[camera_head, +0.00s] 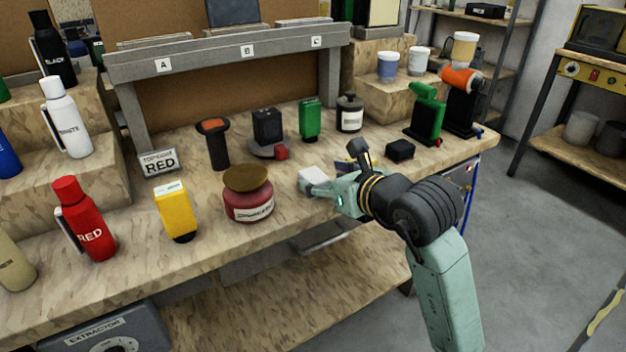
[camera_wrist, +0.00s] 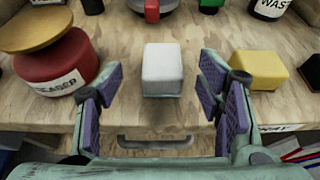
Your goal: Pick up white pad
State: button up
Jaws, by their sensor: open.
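The white pad (camera_head: 312,175) is a small block with a pale green underside. It lies on the wooden workbench near the front edge. In the wrist view the white pad (camera_wrist: 162,68) is just ahead of my gripper and roughly centred between the fingers. My gripper (camera_wrist: 162,95) is open and empty, with purple finger pads on both sides. In the head view my gripper (camera_head: 322,188) reaches in from the right, close to the pad, and partly hides the bench there. I cannot tell whether a finger touches the pad.
A red jar with a brown lid (camera_wrist: 52,62) stands left of the pad. A yellow block (camera_wrist: 260,68) lies right of it, near the right finger. A round base with a red knob (camera_head: 268,150) is behind. The bench front edge has a handle (camera_wrist: 155,143) below it.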

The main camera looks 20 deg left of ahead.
aim_at(313, 174)
jog(key=p+x, duration=0.2)
jog(key=x, duration=0.4)
jog(key=shift+w+a, duration=0.15)
jog(key=shift+w, duration=0.15)
jog(key=shift+c, duration=0.2)
jog(key=c, duration=1.3)
